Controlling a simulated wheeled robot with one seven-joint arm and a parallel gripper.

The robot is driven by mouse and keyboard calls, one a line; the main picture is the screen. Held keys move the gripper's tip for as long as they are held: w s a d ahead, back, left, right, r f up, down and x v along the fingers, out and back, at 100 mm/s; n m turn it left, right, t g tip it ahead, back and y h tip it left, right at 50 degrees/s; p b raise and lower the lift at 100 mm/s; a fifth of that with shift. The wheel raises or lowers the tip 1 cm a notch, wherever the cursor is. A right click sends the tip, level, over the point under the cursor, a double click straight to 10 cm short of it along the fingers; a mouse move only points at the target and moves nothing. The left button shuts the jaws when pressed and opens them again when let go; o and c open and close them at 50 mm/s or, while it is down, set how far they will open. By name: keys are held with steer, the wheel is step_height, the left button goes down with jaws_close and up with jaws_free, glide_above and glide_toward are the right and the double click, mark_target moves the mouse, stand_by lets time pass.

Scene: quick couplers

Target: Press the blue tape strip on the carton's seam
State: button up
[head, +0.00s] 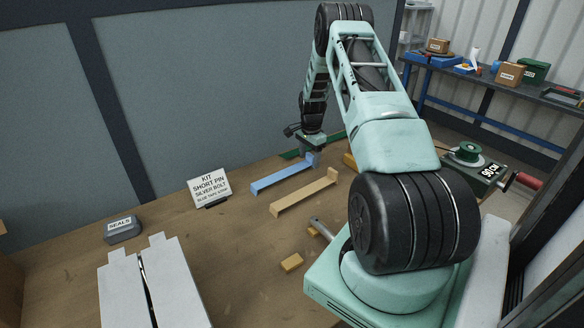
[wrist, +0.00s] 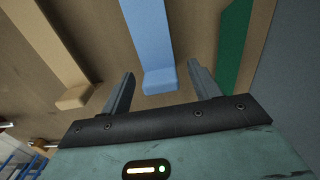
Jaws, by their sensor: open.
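The blue tape strip (head: 283,180) lies on the wooden table in the head view, with a raised tab at its far right end. My gripper (head: 311,150) is at that end. In the wrist view my gripper (wrist: 160,78) is open, with the end of the blue strip (wrist: 150,35) between its two fingers; a gap shows on both sides. I cannot tell how high the fingers are above the table. The white carton (head: 118,296) is at the bottom left of the head view, with a dark seam between its top flaps. Its lower part is cut off.
A tan strip (head: 303,193) lies beside the blue one, and a green strip (wrist: 234,45) lies on its other side. Bare table lies between strips and carton.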

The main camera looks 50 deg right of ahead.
steer(key=c, duration=1.1)
steer(key=shift+o, duration=0.2)
steer(key=shift+r, duration=0.1)
step_height(320, 180, up, 10)
steer(key=b, duration=0.3)
steer(key=shift+o, duration=0.7)
